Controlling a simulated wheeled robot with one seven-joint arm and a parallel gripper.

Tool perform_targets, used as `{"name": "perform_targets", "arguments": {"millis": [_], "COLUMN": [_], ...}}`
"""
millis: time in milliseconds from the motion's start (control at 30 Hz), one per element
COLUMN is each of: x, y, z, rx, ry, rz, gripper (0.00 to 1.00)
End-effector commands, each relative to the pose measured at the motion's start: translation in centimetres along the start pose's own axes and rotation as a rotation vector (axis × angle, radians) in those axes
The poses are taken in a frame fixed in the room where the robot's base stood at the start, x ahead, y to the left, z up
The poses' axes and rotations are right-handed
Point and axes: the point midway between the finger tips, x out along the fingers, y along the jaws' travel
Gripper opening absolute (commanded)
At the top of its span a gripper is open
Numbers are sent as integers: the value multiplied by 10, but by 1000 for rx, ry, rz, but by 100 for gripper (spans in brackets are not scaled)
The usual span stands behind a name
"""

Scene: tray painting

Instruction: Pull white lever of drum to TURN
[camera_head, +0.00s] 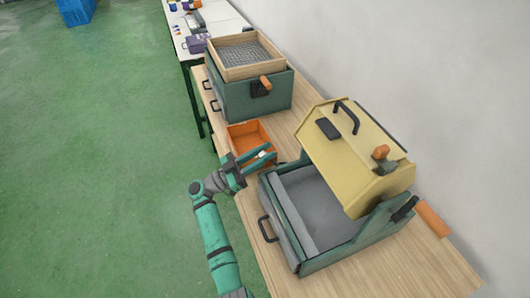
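A yellow, many-sided drum or hood (340,150) with a black handle sits tilted over a green box (345,248) at the right. I cannot make out a white lever on it. An orange knob (381,152) sits on its right side, and an orange grip (432,219) on a black lever is at the box's far right. My gripper (270,151) is left of the yellow drum, over the near part of an orange tray (243,131). Its two green fingers stand apart. A small white thing (262,154) shows between them; I cannot tell whether they touch it.
The green box holds a grey bed (314,200) and has a black front handle (267,229). Behind, a green cabinet (235,98) carries a wooden mesh sieve (282,67). A wooden bench (415,275) lies under them, against a white wall.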

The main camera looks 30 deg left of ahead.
Motion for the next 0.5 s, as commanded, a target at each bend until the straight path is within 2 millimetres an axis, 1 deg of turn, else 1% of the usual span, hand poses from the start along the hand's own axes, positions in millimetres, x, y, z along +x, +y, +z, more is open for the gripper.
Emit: {"name": "perform_targets", "arguments": {"millis": [167, 333, 500], "x": [-26, -59, -86], "y": [-1, -1, -1], "z": [-1, -1, -1], "rx": [1, 1, 1], "ry": [1, 1, 1], "rz": [-5, -5, -4], "gripper": [25, 25, 25]}}
